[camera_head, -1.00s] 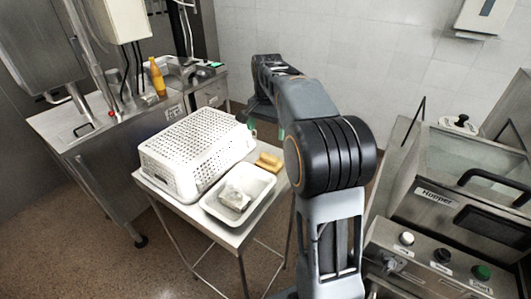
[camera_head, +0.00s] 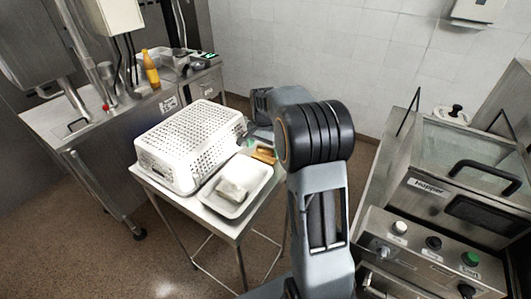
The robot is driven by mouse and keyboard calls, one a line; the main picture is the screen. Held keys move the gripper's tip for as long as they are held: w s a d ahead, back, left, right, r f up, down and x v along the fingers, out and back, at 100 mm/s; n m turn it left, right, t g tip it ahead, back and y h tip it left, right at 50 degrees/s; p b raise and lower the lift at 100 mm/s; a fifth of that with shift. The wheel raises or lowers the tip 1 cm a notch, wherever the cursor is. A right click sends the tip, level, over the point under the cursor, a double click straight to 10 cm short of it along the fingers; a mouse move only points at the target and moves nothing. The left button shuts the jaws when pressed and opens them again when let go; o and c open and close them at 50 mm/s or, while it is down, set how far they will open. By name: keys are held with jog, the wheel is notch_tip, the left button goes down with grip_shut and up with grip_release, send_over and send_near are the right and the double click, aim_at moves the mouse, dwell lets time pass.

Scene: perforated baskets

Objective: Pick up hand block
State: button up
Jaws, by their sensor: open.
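A small yellow-brown block (camera_head: 263,155) lies on the metal table beside the white tray, partly behind my arm. A pale grey, block-like item (camera_head: 232,189) lies in the white tray (camera_head: 212,206). I cannot tell for sure which of these is the hand block. My gripper (camera_head: 249,143) is open, low over the back of the table, close to the yellow-brown block and the basket's right end. The arm hides most of it, and I cannot tell whether it touches the block.
An upturned white perforated basket (camera_head: 190,140) fills the left of the table (camera_head: 232,228). A steel counter with a yellow bottle (camera_head: 151,73) stands at the back left. A steel machine marked Hopper (camera_head: 430,188) stands close on the right. Open floor lies in front.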

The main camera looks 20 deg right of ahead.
jog(key=shift+f, duration=1)
jog(key=shift+c, duration=0.4)
jog(key=c, duration=0.9)
